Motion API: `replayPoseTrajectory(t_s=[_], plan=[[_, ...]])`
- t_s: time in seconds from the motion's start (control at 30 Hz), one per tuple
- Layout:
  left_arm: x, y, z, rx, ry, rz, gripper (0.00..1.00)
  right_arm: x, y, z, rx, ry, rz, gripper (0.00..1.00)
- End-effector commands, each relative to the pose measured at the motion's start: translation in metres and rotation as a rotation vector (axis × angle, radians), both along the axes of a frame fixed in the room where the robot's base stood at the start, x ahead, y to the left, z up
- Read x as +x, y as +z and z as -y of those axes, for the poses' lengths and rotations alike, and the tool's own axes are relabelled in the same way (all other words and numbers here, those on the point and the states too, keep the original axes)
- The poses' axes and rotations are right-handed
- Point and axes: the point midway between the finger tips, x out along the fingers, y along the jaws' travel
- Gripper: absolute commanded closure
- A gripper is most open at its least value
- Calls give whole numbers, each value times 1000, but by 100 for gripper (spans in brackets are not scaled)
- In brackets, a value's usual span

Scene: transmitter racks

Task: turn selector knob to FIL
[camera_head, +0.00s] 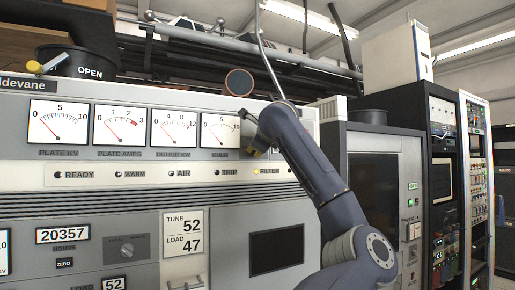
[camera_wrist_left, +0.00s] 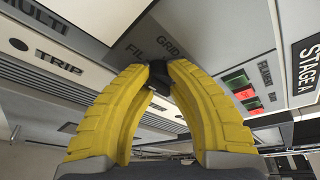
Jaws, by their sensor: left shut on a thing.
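The selector knob (camera_wrist_left: 158,75) is a small dark piece in the left wrist view, mostly hidden between my fingers. The printed labels FIL (camera_wrist_left: 135,50) and GRID (camera_wrist_left: 168,46) sit on the panel just above it. My left gripper (camera_wrist_left: 155,72) has its two yellow fingers closed around the knob. In the head view a bit of the left gripper (camera_head: 257,151) shows at the panel, right of the MULTI meter (camera_head: 222,131), with the arm link covering much of it. I cannot tell which label the knob points to. My right gripper is not in view.
Green and red indicators (camera_wrist_left: 243,90) sit beside the knob's panel, near the STAGE A plate (camera_wrist_left: 307,68). A row of lamps with TRIP (camera_head: 229,173) runs below the meters. A black drum marked OPEN (camera_head: 78,67) stands upper left. Equipment racks (camera_head: 443,190) fill the right side.

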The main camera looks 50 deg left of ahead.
Motion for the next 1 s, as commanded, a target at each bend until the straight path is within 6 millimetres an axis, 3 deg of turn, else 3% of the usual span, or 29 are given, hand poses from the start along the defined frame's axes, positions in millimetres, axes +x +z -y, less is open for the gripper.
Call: replayPoseTrajectory(t_s=[0.4,0.43,0.7,1.0], plan=[[-3,4,-1,6,5,10,100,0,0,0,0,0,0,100],[-3,4,-1,6,4,9,81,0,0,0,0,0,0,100],[-2,2,-1,2,3,6,51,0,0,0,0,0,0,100],[-2,1,2,0,1,5,51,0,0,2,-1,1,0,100]])
